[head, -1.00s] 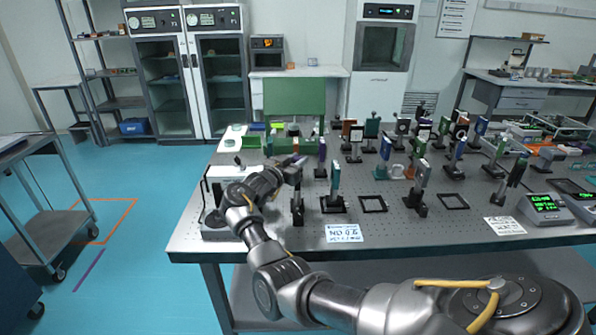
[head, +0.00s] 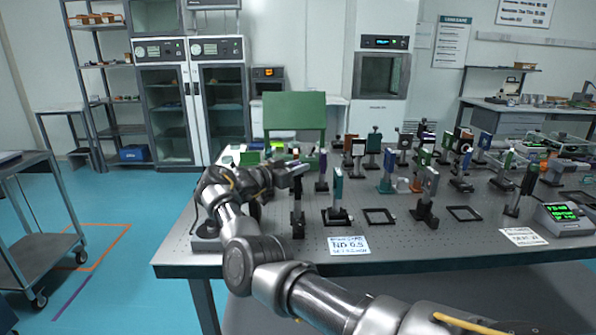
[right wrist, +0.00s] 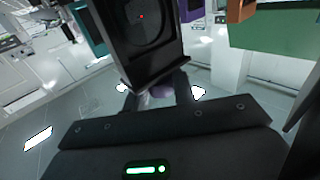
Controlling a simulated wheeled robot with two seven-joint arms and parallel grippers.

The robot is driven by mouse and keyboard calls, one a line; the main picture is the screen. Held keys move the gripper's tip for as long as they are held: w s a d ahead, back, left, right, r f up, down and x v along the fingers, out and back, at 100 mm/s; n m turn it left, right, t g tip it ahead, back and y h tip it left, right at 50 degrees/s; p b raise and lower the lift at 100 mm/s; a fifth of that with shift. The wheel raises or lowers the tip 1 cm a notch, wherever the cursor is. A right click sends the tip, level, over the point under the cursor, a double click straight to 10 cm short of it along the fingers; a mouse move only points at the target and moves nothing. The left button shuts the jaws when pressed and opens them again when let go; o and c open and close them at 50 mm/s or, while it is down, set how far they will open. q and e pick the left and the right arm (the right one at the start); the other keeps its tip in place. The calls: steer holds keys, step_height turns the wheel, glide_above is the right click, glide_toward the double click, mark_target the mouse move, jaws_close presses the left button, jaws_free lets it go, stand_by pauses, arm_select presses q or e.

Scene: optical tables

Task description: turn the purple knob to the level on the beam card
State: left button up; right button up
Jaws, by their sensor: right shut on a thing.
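My right gripper (head: 298,169) reaches in from the left side of the optical table (head: 400,257), at the top of a dark upright mount (head: 298,217). A dark mount with a round opening and a red dot (right wrist: 150,20) stands just beyond the fingers. My left gripper is out of view.
Several posts with optics stand close by, including a teal one (head: 337,188). A second printed card (head: 523,236) and a meter with green digits (head: 563,217) are at the right. A green panel (head: 294,112) stands behind. Empty square frames (head: 381,217) lie on the table.

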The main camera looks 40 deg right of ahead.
steer(key=shift+d, duration=0.1)
steer(key=o, duration=1)
steer(key=shift+s+d, duration=0.1)
steer(key=shift+s, duration=0.05)
steer(key=shift+c, duration=0.2)
steer(key=shift+a, duration=0.2)
steer(key=shift+a, duration=0.25)
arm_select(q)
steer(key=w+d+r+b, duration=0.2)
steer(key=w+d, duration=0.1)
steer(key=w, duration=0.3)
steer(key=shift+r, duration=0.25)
arm_select(e)
steer(key=a, duration=1)
